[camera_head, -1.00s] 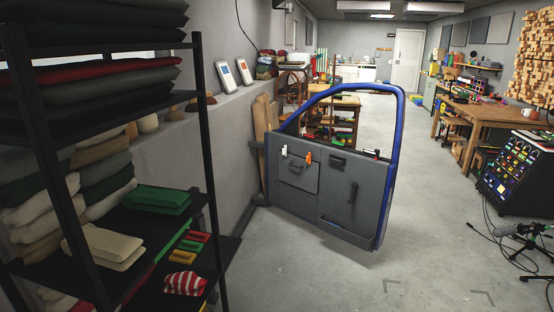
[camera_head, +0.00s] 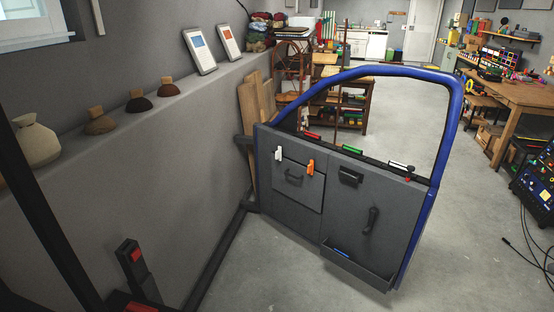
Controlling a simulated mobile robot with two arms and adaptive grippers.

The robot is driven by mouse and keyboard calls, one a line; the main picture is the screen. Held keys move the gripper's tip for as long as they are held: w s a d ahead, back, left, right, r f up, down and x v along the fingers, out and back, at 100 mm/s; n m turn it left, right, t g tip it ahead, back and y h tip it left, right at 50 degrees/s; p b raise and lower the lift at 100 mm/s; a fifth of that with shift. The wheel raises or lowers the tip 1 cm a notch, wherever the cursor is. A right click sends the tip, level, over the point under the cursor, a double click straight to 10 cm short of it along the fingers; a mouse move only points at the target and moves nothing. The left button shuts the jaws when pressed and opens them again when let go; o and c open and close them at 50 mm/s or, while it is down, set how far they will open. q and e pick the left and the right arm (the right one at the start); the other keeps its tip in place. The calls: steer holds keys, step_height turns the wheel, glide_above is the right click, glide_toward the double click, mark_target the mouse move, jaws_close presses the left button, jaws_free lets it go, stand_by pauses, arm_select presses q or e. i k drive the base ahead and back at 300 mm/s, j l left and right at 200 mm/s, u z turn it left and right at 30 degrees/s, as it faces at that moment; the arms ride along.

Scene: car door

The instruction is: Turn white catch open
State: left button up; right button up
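The white catch (camera_head: 278,153) is a small upright piece at the upper left of the grey car door (camera_head: 340,240), on the top edge of a square panel (camera_head: 297,196). An orange catch (camera_head: 310,167) sits on the same edge to its right. The panel looks closed flush and has a dark handle (camera_head: 294,179). Neither of my grippers can be made out in the head view, and nothing touches the catches.
A blue window frame (camera_head: 455,120) rises above the door. Red, green and white pieces lie along its top ledge (camera_head: 350,153). A dark shelf post (camera_head: 55,235) crosses the left foreground. A grey wall stands left; concrete floor (camera_head: 270,270) in front is clear.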

mark_target(278, 154)
steer(key=i+l+z, duration=0.15)
steer(key=i, duration=0.45)
steer(key=u, duration=0.4)
steer(key=i+l+u, duration=0.75)
steer(key=i+l, duration=0.1)
